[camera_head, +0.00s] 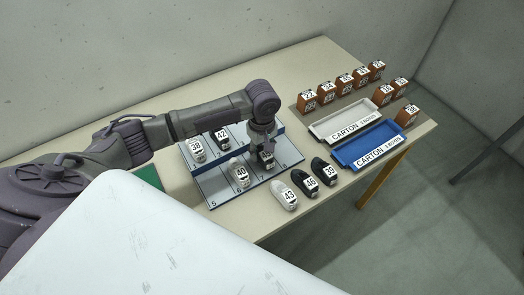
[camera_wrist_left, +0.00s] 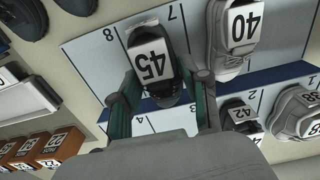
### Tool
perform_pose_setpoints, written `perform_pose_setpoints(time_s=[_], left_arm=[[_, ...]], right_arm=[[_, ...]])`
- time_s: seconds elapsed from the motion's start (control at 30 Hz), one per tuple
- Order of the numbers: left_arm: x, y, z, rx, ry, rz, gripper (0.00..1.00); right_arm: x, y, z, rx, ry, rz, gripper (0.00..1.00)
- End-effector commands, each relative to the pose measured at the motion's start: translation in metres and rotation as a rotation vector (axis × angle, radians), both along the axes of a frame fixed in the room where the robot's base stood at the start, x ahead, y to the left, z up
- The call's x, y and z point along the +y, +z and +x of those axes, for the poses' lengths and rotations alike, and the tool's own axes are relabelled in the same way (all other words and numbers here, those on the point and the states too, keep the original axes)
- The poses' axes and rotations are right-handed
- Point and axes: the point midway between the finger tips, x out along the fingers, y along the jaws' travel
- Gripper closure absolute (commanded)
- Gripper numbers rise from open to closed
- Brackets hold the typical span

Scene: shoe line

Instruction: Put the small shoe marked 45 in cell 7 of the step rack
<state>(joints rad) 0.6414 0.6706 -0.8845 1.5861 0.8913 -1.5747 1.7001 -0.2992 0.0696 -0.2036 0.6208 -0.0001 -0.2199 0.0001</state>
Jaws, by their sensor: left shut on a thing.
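The small dark shoe marked 45 (camera_wrist_left: 152,62) is between the fingers of my left gripper (camera_wrist_left: 166,82), which is shut on it. In the head view the same shoe (camera_head: 267,163) is partly hidden under my left gripper (camera_head: 264,150). It is at cell 7 of the step rack (camera_head: 222,195), on the lower step, between the number 8 cell and the grey shoe marked 40 (camera_head: 240,174). I cannot tell whether its sole rests fully on the step. My right gripper is not in view.
On the upper step stand the grey shoe 38 (camera_head: 198,150) and dark shoe 42 (camera_head: 221,138). Shoes 43 (camera_head: 286,194), 46 (camera_head: 307,184) and 39 (camera_head: 325,172) stand in front. A white tray (camera_head: 318,128), a blue tray (camera_head: 347,160) and several brown boxes are to the right. Cells 5 and 8 look empty.

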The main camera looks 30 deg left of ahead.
Motion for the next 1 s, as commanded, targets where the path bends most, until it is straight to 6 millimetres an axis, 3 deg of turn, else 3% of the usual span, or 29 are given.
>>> perform_pose_setpoints(time_s=[0.17,0.53,0.57,0.67,0.7,1.0], left_arm=[[0.0,-0.017,0.001,-0.001,0.0,0.001,0.89],[0.0,-0.021,0.0,0.0,0.0,0.0,0.89],[0.0,-0.021,0.0,0.0,0.0,0.0,0.49],[0.0,-0.021,0.0,0.0,0.0,0.0,0.32],[0.0,-0.021,0.0,0.0,0.0,0.0,0.29],[0.0,-0.02,0.001,-0.002,0.0,0.001,0.29]], right_arm=[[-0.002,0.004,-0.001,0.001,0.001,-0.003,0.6],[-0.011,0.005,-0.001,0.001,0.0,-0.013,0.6],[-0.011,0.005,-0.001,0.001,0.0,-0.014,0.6],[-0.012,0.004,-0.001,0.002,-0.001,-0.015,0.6],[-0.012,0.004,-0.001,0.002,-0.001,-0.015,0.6],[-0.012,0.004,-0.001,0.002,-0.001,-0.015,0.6]])
